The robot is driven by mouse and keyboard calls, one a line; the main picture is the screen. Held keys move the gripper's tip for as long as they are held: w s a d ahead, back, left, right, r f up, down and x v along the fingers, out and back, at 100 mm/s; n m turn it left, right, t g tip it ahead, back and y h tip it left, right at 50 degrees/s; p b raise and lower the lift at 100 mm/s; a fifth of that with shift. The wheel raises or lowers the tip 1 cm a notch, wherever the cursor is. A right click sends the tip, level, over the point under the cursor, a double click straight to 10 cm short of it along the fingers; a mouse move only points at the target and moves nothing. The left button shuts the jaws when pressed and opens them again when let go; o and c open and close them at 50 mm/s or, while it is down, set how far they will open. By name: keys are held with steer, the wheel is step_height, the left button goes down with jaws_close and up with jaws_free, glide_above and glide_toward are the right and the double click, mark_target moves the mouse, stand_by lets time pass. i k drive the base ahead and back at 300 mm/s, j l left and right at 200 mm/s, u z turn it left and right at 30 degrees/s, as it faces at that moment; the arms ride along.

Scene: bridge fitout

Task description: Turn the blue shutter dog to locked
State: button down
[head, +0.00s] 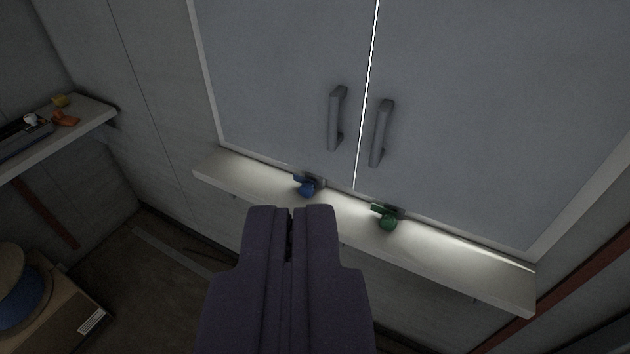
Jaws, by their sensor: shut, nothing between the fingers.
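The blue shutter dog (306,188) sits at the bottom edge of the left shutter door (280,80), just above the pale ledge. Its short blue arm points to the left from a round knob. A green shutter dog (387,222) sits in the same way under the right shutter door (490,110). My gripper (290,212) is shut and empty, in front of the ledge. In the picture its tips lie just below the blue dog, apart from it. I cannot tell the depth between them.
The pale ledge (450,262) runs below both doors. Two grey handles (336,118) (381,133) stand out above the dogs. A shelf (95,108) with small orange and yellow items is at far left. A box with a spool (65,310) stands at lower left.

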mark_target(303, 186)
steer(key=k, duration=1)
steer(key=i+j, duration=0.2)
steer(key=i, duration=0.3)
steer(key=i+j, duration=0.15)
steer(key=i, duration=0.3)
steer(key=i+j+u, duration=0.1)
steer(key=i, duration=0.4)
steer(key=i+j, duration=0.2)
steer(key=i, duration=0.25)
